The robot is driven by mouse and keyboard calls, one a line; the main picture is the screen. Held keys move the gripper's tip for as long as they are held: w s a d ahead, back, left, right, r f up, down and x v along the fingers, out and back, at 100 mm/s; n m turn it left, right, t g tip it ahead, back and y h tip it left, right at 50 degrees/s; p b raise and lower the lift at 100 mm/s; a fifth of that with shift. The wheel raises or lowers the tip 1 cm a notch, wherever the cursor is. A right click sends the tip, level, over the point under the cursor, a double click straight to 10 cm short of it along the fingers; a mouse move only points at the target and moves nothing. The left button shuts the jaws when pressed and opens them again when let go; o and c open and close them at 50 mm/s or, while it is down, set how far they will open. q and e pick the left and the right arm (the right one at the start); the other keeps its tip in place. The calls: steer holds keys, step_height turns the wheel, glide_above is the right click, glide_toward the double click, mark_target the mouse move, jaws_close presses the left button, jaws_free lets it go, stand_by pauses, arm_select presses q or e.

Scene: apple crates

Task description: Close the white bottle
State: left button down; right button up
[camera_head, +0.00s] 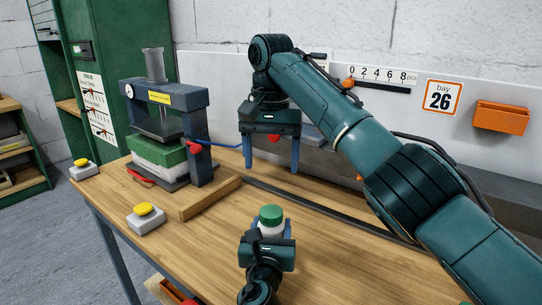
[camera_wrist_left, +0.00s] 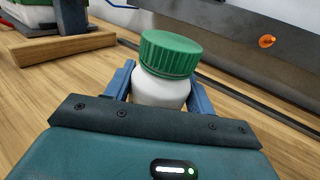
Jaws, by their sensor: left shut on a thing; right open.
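The white bottle (camera_head: 271,229) stands on the wooden table with a green cap (camera_head: 271,213) on its top. In the left wrist view the white body (camera_wrist_left: 160,91) sits between my fingers, and the ribbed green cap (camera_wrist_left: 170,53) covers its mouth. I cannot tell how tightly the cap is seated. My left gripper (camera_head: 271,231) is shut on the bottle's body, with a blue finger on each side. My right gripper (camera_head: 270,168) is open and empty, fingers pointing down, above and behind the bottle.
A press (camera_head: 165,105) with a green and white block stands at the back left of the table (camera_head: 330,265). A wooden bar (camera_head: 211,197) lies before it. Two yellow buttons (camera_head: 146,209) on grey boxes sit at the left. An orange bin (camera_head: 502,117) hangs on the back panel.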

arm_select(q)
steer(key=shift+c, duration=2.2)
jaws_free()
steer(key=s, duration=0.4)
steer(key=s+a, duration=0.1)
steer(key=s, duration=0.8)
steer(key=shift+a+p, duration=0.15)
steer(key=shift+p, duration=0.15)
steer(key=shift+s, duration=0.15)
